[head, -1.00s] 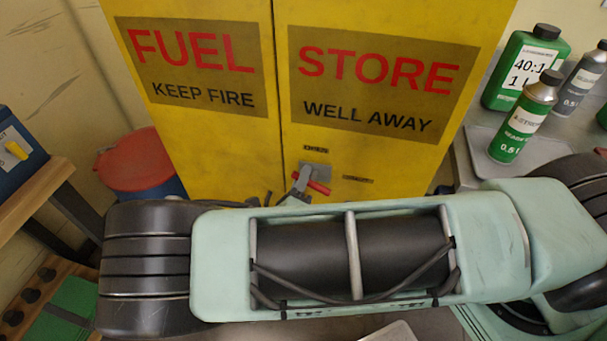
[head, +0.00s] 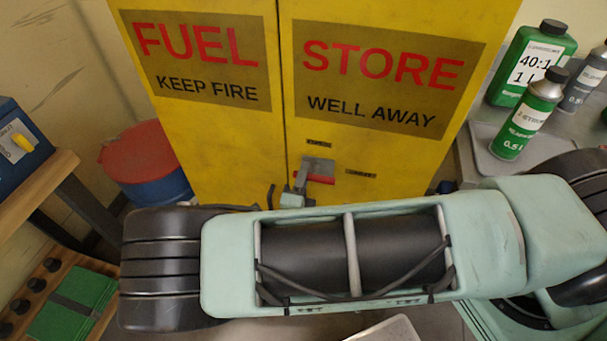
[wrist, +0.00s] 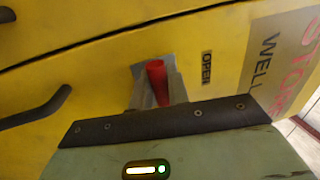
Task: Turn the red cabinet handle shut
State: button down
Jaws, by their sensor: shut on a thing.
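The yellow fuel cabinet (head: 200,150) stands ahead with two doors. Its red handle (head: 318,179) sits on a grey plate (head: 318,165) at the right door's inner edge. In the head view the handle lies close to level, pointing right. My gripper (head: 303,183) is at the handle, partly hidden behind my arm. In the wrist view the red handle (wrist: 157,82) is between the two fingers of my gripper (wrist: 157,92), which are shut on it. A small label beside it reads OPEN (wrist: 207,67). The handle's far end is partly hidden by the fingers.
A red-lidded blue drum (head: 145,165) stands left of the cabinet. A wooden bench (head: 40,190) is at far left. Green bottles (head: 528,65) and a grey tray (head: 485,150) are on the right counter. A black bar handle (wrist: 40,108) shows in the wrist view.

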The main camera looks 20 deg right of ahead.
jog(key=shift+f, duration=0.1)
jog(key=c, duration=1.4)
grip_release()
jog(key=shift+c, duration=0.2)
jog(key=b+v, duration=0.3)
jog(key=v, duration=1.4)
jog(key=shift+s+b, duration=0.2)
jog(key=shift+b, duration=0.1)
jog(key=shift+a, duration=0.15)
